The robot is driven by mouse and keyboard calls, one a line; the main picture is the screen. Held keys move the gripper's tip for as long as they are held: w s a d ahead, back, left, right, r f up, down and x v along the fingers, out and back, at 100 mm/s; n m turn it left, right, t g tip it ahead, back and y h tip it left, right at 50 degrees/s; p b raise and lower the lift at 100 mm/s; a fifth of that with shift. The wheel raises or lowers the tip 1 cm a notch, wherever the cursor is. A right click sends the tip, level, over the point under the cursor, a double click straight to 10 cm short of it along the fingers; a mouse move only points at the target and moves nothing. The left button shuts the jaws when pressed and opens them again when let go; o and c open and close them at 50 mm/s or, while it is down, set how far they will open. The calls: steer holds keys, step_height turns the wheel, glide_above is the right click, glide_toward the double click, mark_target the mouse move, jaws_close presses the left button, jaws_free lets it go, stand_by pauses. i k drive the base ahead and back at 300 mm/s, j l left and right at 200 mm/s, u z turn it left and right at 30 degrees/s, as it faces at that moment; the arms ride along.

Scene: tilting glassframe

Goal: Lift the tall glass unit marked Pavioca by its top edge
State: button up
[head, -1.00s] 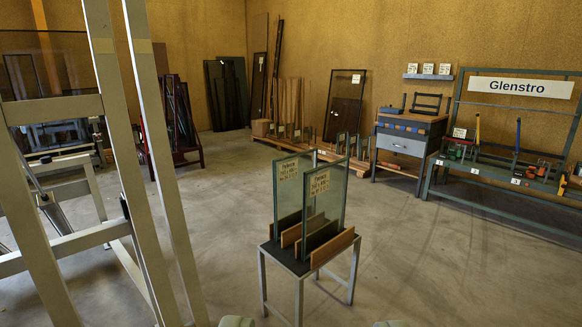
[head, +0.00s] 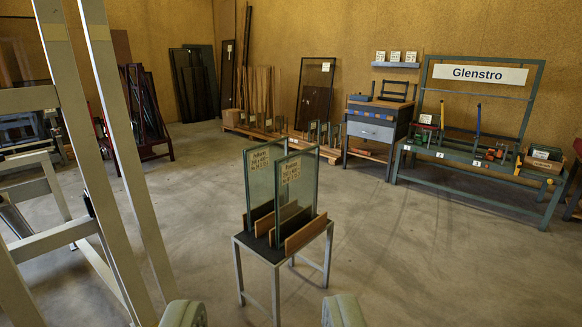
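Two upright glass units stand in slots between wooden strips on a small grey metal stand (head: 262,251). The rear left unit (head: 262,178) and the front right unit (head: 297,195) each carry a cream label at the top. The label print is too small to tell surely which is marked Pavioca. The front unit partly hides the rear one. My gripper (head: 264,312) shows at the bottom edge as two pale green-grey fingertips set wide apart, open and empty. It is on the near side of the stand, apart from both units.
A tall pale metal frame (head: 112,150) fills the left side near me. Bare floor (head: 400,270) surrounds the stand.

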mark_target(296, 175)
steer(key=i+z, duration=0.1)
steer(key=i, duration=0.65)
steer(key=i+z, duration=0.1)
steer(key=i, duration=0.7)
steer(key=i+j+z, duration=0.1)
steer(key=i, duration=0.65)
steer(key=j, duration=0.1)
